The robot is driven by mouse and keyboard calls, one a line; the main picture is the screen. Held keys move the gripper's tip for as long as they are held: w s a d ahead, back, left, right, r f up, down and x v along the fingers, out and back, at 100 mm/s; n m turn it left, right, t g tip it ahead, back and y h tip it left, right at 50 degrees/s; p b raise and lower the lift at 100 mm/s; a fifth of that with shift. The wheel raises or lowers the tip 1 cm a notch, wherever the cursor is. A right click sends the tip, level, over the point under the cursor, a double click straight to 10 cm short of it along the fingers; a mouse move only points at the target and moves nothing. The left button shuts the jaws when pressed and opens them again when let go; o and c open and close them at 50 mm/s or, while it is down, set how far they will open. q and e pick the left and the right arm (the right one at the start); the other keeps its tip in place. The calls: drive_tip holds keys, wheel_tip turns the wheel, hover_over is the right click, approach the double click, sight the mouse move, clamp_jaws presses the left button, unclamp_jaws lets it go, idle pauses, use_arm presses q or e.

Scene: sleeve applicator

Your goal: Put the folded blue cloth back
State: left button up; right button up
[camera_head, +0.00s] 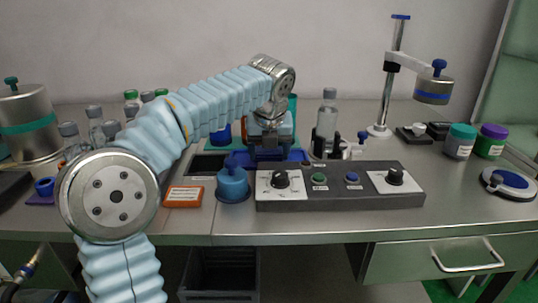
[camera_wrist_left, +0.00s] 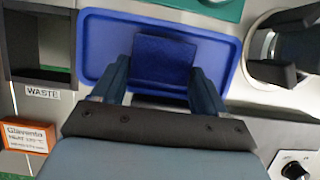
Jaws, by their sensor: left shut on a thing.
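The folded blue cloth (camera_wrist_left: 164,58) lies between my left gripper's two fingers in the left wrist view, over the blue tray (camera_wrist_left: 98,42). My left gripper (camera_wrist_left: 160,68) is shut on it, one finger at each side. I cannot tell whether the cloth touches the tray floor. In the head view my left gripper (camera_head: 269,150) points down at the blue tray (camera_head: 297,155) behind the control panel. The cloth cannot be made out there behind the gripper. My right gripper is in neither view.
A waste opening (camera_wrist_left: 40,45) is left of the tray. In the head view, an orange box (camera_head: 183,196), a blue knobbed pot (camera_head: 233,183) and the control panel (camera_head: 340,184) stand in front. A clear bottle (camera_head: 327,118) in a holder stands close on the right.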

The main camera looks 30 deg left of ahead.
use_arm(q)
drive_tip(key=shift+f, duration=0.2)
drive_tip(key=shift+f, duration=0.2)
drive_tip(key=o, duration=1)
drive_tip(key=shift+o, duration=0.2)
drive_tip(key=shift+r, duration=0.1)
drive_tip(key=shift+r, duration=0.2)
drive_tip(key=p+v, duration=0.2)
drive_tip(key=v, duration=1)
drive_tip(key=shift+p, duration=0.3)
drive_tip(key=shift+d+f, duration=0.1)
